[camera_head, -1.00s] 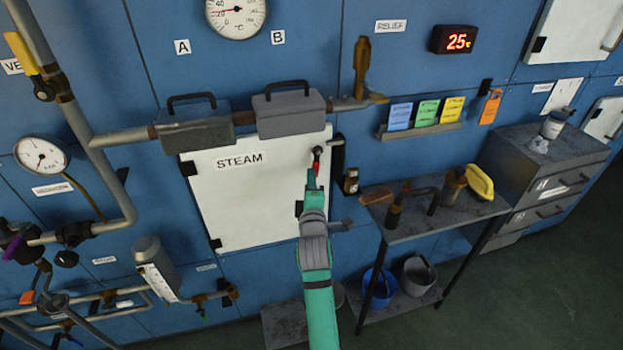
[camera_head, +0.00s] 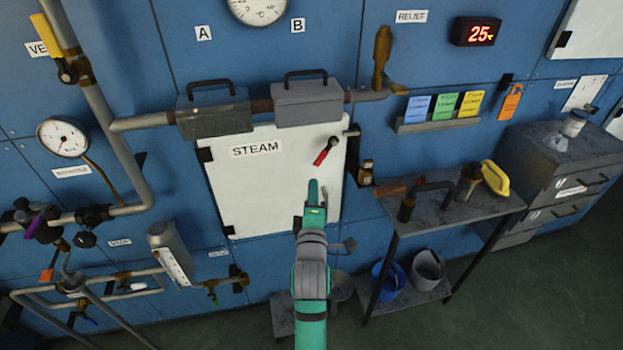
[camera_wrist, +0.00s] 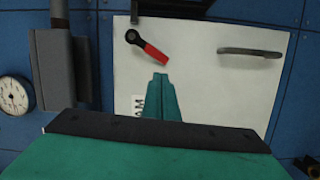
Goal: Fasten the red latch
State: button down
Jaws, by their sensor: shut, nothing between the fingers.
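The red latch (camera_head: 326,151) sits near the upper right of the white STEAM door (camera_head: 250,190). It has a black pivot and a red handle that slants down and to the left in the head view. In the wrist view the latch (camera_wrist: 147,45) slants down and to the right from its pivot. My gripper (camera_head: 313,184) is shut and empty, below the latch in the head view and apart from it. In the wrist view the closed fingertips (camera_wrist: 160,77) point toward the door, just short of the red handle in the picture. The door lies flat in the panel.
Two grey boxes with handles (camera_head: 308,102) sit on a pipe above the door. A small bottle (camera_head: 366,172) is right of the door. A metal table (camera_head: 440,210) with tools stands at the right. The wrist view shows a door handle (camera_wrist: 250,52).

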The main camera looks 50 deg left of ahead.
jog(key=shift+v, duration=1.05)
jog(key=shift+s+a, duration=0.1)
jog(key=shift+a, duration=0.05)
